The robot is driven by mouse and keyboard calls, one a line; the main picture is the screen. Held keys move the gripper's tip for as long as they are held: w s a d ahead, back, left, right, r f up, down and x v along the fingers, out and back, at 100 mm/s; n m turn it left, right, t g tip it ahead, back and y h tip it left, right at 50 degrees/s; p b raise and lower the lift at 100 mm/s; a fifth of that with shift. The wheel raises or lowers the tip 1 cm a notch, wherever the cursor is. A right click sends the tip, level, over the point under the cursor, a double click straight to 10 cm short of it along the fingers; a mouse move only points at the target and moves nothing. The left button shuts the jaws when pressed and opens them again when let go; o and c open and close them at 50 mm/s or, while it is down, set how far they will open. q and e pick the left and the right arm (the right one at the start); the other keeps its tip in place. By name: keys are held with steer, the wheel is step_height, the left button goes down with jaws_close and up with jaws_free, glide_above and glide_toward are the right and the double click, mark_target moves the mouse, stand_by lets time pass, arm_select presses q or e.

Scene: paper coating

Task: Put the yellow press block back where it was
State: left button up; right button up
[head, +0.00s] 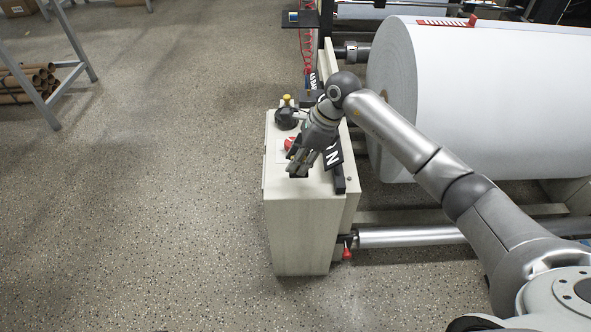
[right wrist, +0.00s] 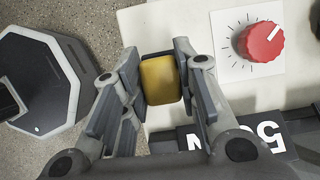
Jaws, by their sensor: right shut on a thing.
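In the right wrist view a yellow block (right wrist: 163,80) sits between the two finger pads of my right gripper (right wrist: 162,78). The right gripper is shut on it, with the pale cabinet top and a strip of floor behind it. In the head view this gripper (head: 299,168) is over the front part of the cabinet top, beside the red knob; the block cannot be made out there. Whether the block touches the cabinet top, I cannot tell. My left gripper is not in view.
The pale cabinet (head: 300,230) carries a red dial (right wrist: 261,42), a black plate with white lettering (head: 333,155) and a black fitting with a yellow top (head: 287,99). A big white paper roll (head: 480,90) lies to the right. Open floor (head: 150,200) is on the left.

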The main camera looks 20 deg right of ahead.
steer(key=x, duration=0.3)
steer(key=shift+d+f+b, duration=0.2)
steer(key=shift+f+b, duration=0.1)
steer(key=shift+b, duration=0.05)
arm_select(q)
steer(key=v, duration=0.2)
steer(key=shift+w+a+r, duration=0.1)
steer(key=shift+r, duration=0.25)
arm_select(e)
steer(key=shift+w+f, duration=0.1)
steer(key=shift+f, duration=0.2)
steer(key=shift+f, duration=0.1)
steer(key=o, duration=1)
arm_select(q)
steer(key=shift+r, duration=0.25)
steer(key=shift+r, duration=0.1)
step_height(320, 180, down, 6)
steer(key=p, duration=0.1)
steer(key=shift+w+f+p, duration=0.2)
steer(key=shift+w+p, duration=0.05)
steer(key=shift+p, duration=0.05)
arm_select(e)
steer(key=v, duration=1.2)
